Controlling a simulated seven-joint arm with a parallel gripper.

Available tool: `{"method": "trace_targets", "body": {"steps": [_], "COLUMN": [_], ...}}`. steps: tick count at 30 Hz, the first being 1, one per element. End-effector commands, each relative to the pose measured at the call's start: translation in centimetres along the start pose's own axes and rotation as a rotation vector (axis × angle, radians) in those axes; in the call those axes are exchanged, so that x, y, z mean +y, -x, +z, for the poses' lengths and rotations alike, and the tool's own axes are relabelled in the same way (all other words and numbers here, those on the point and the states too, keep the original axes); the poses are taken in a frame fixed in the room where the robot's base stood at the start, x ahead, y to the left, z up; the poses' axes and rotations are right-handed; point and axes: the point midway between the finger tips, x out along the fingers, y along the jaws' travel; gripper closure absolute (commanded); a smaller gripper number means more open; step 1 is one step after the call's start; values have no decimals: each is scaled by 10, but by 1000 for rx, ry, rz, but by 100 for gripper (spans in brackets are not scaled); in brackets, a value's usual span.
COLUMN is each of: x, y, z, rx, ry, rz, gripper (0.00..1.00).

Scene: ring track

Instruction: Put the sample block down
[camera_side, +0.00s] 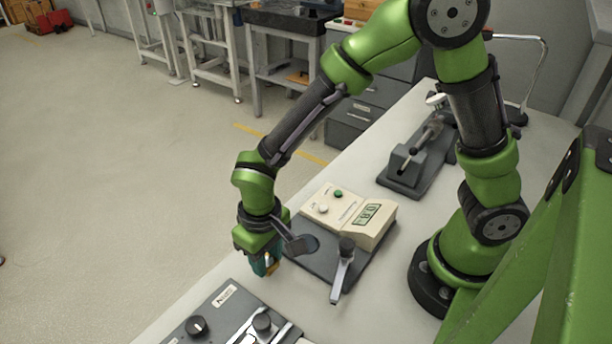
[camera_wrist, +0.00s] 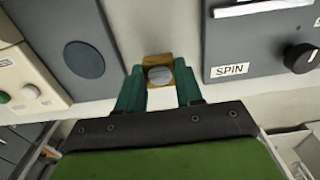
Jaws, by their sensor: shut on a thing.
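The sample block (camera_wrist: 159,73) is a small orange-brown piece with a grey round face, held between the teal fingers of my gripper (camera_wrist: 159,84). The gripper is shut on the block. Whether the block's underside touches the white tabletop cannot be told.
A cream box with a display (camera_side: 350,213) stands on a dark plate with a round dark disc (camera_side: 305,243) and a lever (camera_side: 342,271). A grey unit with a knob (camera_side: 197,325), labelled SPIN in the wrist view, stands nearer the camera. A grey fixture (camera_side: 418,160) stands farther back.

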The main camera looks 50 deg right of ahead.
Motion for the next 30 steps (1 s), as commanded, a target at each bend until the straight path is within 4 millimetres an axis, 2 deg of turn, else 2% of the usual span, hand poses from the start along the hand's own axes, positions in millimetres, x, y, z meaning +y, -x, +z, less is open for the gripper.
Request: {"method": "trace_targets", "body": {"steps": [1, 5, 16, 17, 21, 22, 30], "x": [0, 0, 0, 0, 0, 0, 0], "y": [-9, -21, -25, -26, -25, -25, -24], "z": [1, 0, 0, 0, 0, 0, 0], "rx": [-4, -1, 0, 0, 0, 0, 0], "ry": [0, 1, 1, 1, 1, 1, 1], "rz": [3, 1, 0, 0, 0, 0, 0], "gripper": [100, 100, 100, 63, 41, 39, 39]}}
